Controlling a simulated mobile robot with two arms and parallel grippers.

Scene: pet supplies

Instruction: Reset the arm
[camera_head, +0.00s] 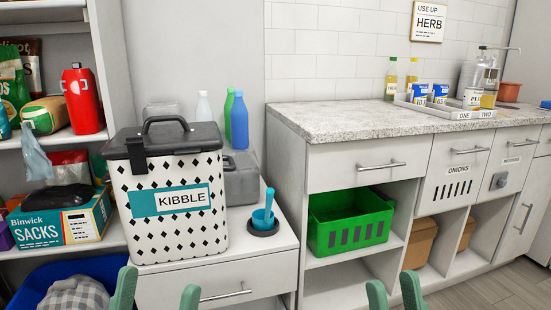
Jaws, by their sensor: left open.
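My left gripper (155,295) shows at the bottom edge, left of centre. Its two green fingertips are apart with nothing between them, in front of the white drawer cabinet (215,280). My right gripper (394,293) shows at the bottom edge, right of centre. Its two green fingertips are also apart and empty, in front of the lower shelves. Only the fingertips show; the rest of both arms is out of view.
A kibble bin (130,222) with a dark lid stands on the drawer cabinet, beside a blue scoop (268,205) in a dark holder. A blue tub (28,285) is at lower left. A green crate (350,222) sits under the counter (330,118). Floor shows at lower right.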

